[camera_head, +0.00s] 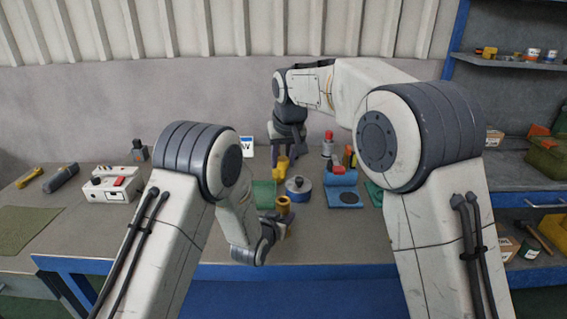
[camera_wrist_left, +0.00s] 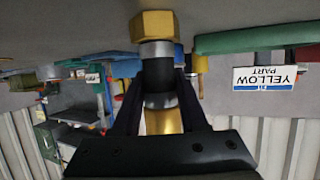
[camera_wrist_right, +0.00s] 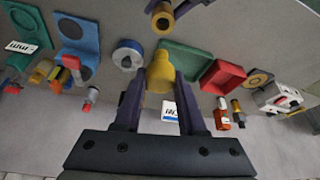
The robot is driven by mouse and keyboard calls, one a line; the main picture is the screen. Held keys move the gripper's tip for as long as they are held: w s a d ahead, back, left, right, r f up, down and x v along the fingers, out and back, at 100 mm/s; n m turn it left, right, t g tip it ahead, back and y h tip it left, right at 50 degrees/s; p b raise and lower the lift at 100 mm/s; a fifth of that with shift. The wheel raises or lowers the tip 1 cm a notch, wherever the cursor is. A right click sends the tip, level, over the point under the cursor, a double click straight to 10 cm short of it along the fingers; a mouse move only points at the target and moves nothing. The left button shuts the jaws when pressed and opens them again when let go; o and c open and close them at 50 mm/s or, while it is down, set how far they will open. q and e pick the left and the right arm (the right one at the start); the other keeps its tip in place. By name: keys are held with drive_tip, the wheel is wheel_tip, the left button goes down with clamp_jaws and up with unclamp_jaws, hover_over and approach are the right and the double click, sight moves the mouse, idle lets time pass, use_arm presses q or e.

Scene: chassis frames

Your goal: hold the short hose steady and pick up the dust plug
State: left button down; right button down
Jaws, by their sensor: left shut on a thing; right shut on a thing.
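The short hose, with a dark middle and brass-coloured ends, stands roughly upright in my left gripper (camera_head: 274,222). Its brass top (camera_head: 283,203) shows in the head view, and its dark sleeve (camera_wrist_left: 160,76) lies between the fingers in the left wrist view. In the right wrist view, its open brass end (camera_wrist_right: 162,20) is at the top. The yellow dust plug (camera_wrist_right: 160,73) is between the fingertips of my right gripper (camera_wrist_right: 160,85), which is shut on it. In the head view the plug (camera_head: 280,170) is behind the hose, apart from it. I cannot tell whether it touches the table.
A blue-and-white round can (camera_head: 298,188) is right of the hose, and a green mat (camera_head: 264,192) left. A blue stand (camera_head: 344,198) is further right. A white box (camera_head: 110,190) with a red block is at left. A label card (camera_head: 247,148) stands behind.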

use_arm(q)
drive_tip(key=shift+c, duration=1.8)
unclamp_jaws()
